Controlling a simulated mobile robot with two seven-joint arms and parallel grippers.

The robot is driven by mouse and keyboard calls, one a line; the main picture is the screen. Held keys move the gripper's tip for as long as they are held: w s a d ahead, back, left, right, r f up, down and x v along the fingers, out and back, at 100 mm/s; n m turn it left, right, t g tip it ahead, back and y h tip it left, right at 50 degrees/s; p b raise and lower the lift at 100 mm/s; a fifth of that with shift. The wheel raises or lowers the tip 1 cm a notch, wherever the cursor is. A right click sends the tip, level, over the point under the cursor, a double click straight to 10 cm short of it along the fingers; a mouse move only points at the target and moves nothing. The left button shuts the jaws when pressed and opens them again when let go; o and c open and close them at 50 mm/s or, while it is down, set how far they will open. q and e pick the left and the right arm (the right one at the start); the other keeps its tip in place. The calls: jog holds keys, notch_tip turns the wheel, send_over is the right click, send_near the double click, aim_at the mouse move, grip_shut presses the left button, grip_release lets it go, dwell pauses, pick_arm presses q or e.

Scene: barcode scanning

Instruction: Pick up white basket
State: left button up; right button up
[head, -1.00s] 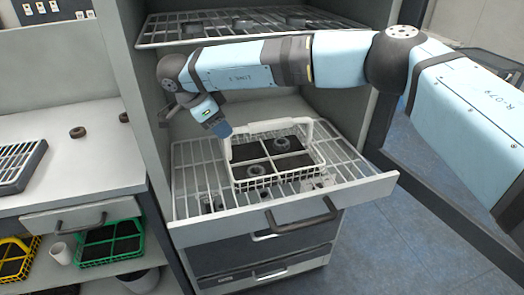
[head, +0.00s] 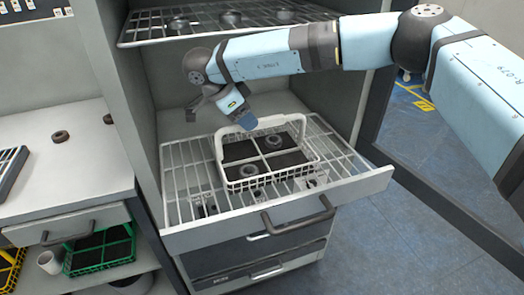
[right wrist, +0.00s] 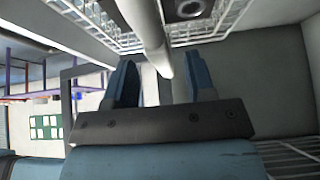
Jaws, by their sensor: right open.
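The white basket (head: 272,179) stands upright on the pulled-out wire shelf, with its white handle raised. It has dark compartments and holds a grey ring (head: 274,142). My right gripper (head: 249,122) is at the left part of the handle, above the basket. In the right wrist view, the fingers (right wrist: 163,80) are open, and the white handle bar (right wrist: 148,30) runs down to the space between them. I cannot tell whether they touch it. My left gripper is not in view.
The wire shelf (head: 182,192) sits in a grey cabinet, with another wire rack (head: 140,36) above holding dark rings. A counter (head: 70,180) stands at left. Below it are a green basket (head: 100,265) and a yellow one (head: 10,270). Blue floor lies open at right.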

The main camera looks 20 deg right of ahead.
aim_at(261, 119)
jog(key=d, duration=0.3)
jog(key=shift+w, duration=0.1)
jog(key=x, duration=0.3)
jog(key=shift+a, duration=0.1)
grip_shut()
